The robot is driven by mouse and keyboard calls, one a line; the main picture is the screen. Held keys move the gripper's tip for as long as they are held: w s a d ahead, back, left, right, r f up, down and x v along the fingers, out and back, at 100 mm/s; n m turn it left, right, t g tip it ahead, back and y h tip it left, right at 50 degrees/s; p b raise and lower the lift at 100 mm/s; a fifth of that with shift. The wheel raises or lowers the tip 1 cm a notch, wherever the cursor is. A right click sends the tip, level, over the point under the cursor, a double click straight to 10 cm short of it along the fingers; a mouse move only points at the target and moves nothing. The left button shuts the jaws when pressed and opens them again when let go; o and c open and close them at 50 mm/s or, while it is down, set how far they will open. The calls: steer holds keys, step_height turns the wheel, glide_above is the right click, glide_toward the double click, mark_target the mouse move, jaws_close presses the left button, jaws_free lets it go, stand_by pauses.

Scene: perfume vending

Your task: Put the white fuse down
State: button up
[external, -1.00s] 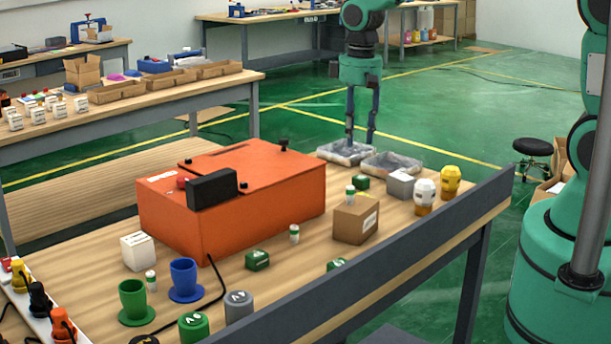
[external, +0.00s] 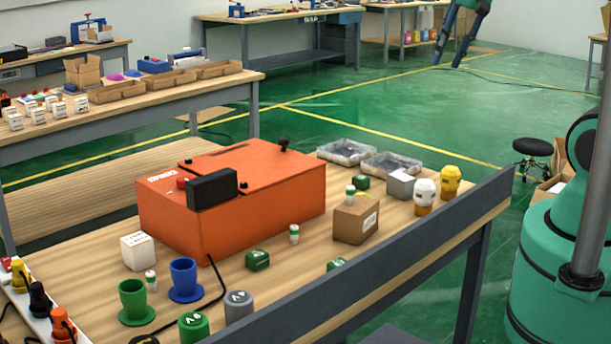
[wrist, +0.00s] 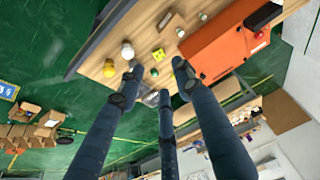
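My gripper (external: 448,62) is raised at the top right of the external view, away from the table. In the wrist view its fingers (wrist: 153,88) are spread with nothing between them. Two clear shallow trays (external: 346,152) (external: 391,164) sit at the table's far end; I cannot make out their contents. Small white cylinders with green bands stand on the table: one by the orange box (external: 294,234), one at the front left (external: 151,281), one behind the carton (external: 350,195). I cannot tell which thing is the white fuse.
A large orange box (external: 270,200) with a black handle fills the table's middle. A brown carton (external: 356,221), a grey box (external: 400,185), a white head-shaped item (external: 424,197) and a yellow one (external: 450,181) stand to its right. A dark raised edge (external: 430,232) borders the table.

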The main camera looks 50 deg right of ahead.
steer(key=s+d+r+t, duration=0.1)
steer(key=s+r, duration=0.1)
steer(key=s, duration=0.6)
steer(key=shift+d, duration=0.15)
step_height(320, 180, down, 6)
steer(key=b, duration=0.6)
steer(key=shift+f, duration=0.15)
steer(key=shift+o, duration=0.5)
steer(key=shift+w, duration=0.1)
